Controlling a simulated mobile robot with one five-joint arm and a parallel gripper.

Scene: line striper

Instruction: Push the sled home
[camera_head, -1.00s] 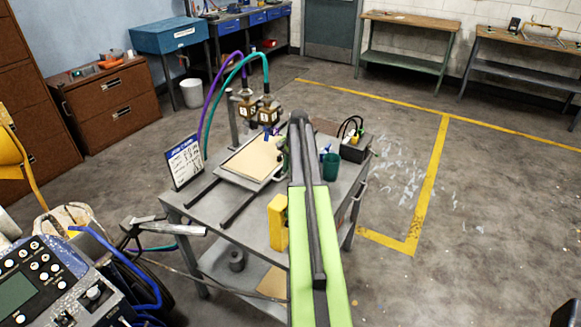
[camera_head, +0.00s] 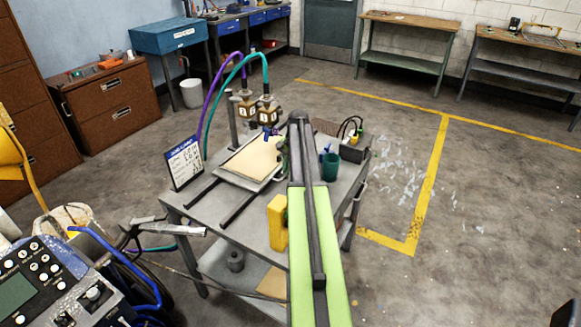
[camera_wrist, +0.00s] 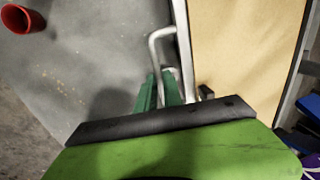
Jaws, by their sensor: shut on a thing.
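The sled (camera_head: 228,178) is a grey tray carrying a tan board (camera_head: 252,157). It sits on two dark rails (camera_head: 240,207) on a grey cart. Its edge and a bent metal handle (camera_wrist: 158,40) show in the wrist view, with the tan board (camera_wrist: 240,50) to the right. My gripper (camera_wrist: 162,78) has green fingers shut on the handle beside the board. In the head view my arm mostly hides the gripper and the handle. Two brass spray heads (camera_head: 267,113) marked with numbers stand at the sled's far end.
A sign (camera_head: 184,162) stands left of the rails. A yellow block (camera_head: 278,222) is at the cart's near edge. A green cup (camera_head: 330,166) and a grey box with cables (camera_head: 354,148) stand to the right. A red cup (camera_wrist: 22,18) shows in the wrist view.

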